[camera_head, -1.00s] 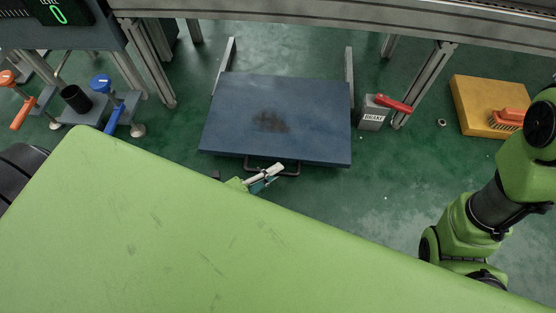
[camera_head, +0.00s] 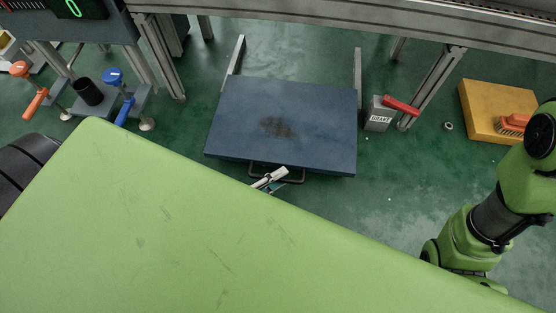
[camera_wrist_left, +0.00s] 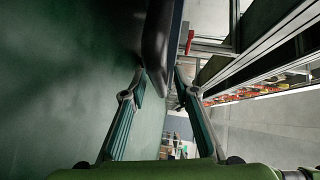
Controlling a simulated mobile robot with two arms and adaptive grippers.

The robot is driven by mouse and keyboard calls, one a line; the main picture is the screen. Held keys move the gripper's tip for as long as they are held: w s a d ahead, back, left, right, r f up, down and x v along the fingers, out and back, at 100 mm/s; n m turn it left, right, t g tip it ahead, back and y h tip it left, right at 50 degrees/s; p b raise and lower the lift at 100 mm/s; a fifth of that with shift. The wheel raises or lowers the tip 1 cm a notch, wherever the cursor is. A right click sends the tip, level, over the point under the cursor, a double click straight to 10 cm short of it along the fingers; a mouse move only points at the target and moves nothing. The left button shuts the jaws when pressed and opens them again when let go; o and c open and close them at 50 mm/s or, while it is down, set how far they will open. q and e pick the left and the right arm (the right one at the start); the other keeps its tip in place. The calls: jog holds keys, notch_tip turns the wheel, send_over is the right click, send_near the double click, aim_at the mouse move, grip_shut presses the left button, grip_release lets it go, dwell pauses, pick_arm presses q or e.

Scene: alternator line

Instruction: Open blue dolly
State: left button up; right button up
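The blue dolly (camera_head: 300,110) is a flat, dark-smudged slab low on the floor between two grey rails, under a metal frame. A dark bar handle (camera_head: 298,177) sticks out from its near edge. My left gripper (camera_head: 276,176) is at this handle, with its light fingertip across the bar; my green arm cover hides the rest. In the left wrist view, the two fingers of the gripper (camera_wrist_left: 160,78) stand on either side of a dark rounded part, apparently the handle. My right arm shows at the right; its gripper is out of view.
A grey brake box (camera_head: 380,115) with a red lever stands right of the dolly. A yellow block (camera_head: 480,105) with an orange brush (camera_head: 513,122) lies farther right. Blue and orange clamps (camera_head: 112,77) stand left. The floor between the dolly and my body is clear.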

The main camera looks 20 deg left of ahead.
pick_arm(q)
jog(key=v, duration=1.2)
dwell(0.3)
